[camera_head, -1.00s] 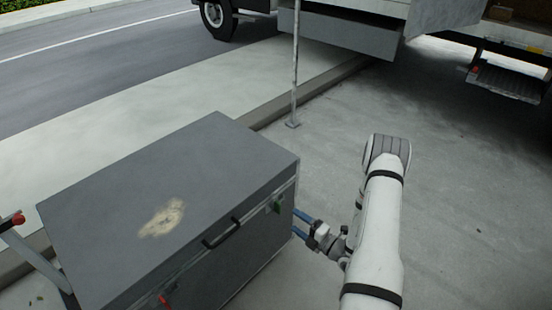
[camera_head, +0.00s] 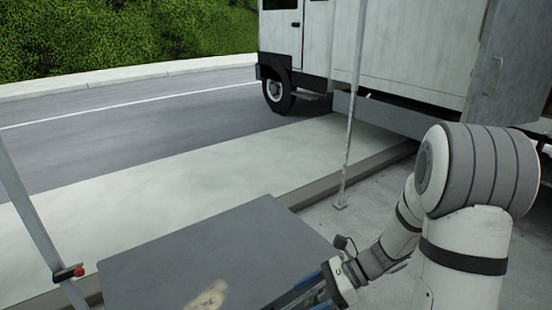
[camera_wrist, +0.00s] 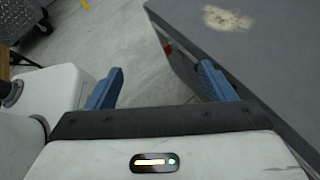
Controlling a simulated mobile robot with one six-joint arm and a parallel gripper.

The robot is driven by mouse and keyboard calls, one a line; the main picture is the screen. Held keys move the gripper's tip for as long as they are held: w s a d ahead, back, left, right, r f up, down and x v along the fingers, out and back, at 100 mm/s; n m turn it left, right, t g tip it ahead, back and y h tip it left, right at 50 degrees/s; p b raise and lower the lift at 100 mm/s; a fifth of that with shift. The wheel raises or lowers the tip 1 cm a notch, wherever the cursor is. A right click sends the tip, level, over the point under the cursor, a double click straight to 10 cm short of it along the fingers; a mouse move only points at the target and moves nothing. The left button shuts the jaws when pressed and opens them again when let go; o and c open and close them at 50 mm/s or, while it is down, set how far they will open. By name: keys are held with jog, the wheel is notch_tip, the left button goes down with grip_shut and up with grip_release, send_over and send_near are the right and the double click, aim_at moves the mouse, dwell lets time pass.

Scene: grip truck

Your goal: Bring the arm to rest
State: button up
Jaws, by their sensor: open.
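My arm's white links and grey elbow fill the right of the head view. My gripper (camera_wrist: 160,86) is open, with its two blue fingers apart and nothing between them in the wrist view. In the head view the gripper (camera_head: 308,292) is at the near right edge of a grey case (camera_head: 215,248), partly cut off by the bottom of the picture. In the wrist view the case (camera_wrist: 275,50) lies to the right, its edge close to the right finger. I cannot tell whether they touch.
A thin pole (camera_head: 350,130) stands on the paving beyond the case. A white truck (camera_head: 410,50) is parked behind it. Clear pavement (camera_head: 200,175) and road lie behind the case.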

jog(key=s+d+r+n+t+h+p, duration=0.1)
jog(key=s+d+r+n+h+p, duration=0.1)
jog(key=r+n, duration=0.4)
jog(key=s+d+r+n+t+h+p, duration=0.2)
jog(key=s+d+r+n+h+p, duration=0.1)
jog(key=r+n+h, duration=0.3)
jog(key=s+d+r+n+t+h+p, duration=0.1)
jog(key=s+d+r+n+h+p, duration=0.1)
jog(key=r+n, duration=0.4)
notch_tip(320, 180, up, 2)
jog(key=shift+s+d+r+n+t+h+p, duration=0.1)
jog(key=shift+s+d+n+t+h+p, duration=0.25)
jog(key=shift+s+h+p, duration=0.55)
jog(key=shift+s, duration=0.25)
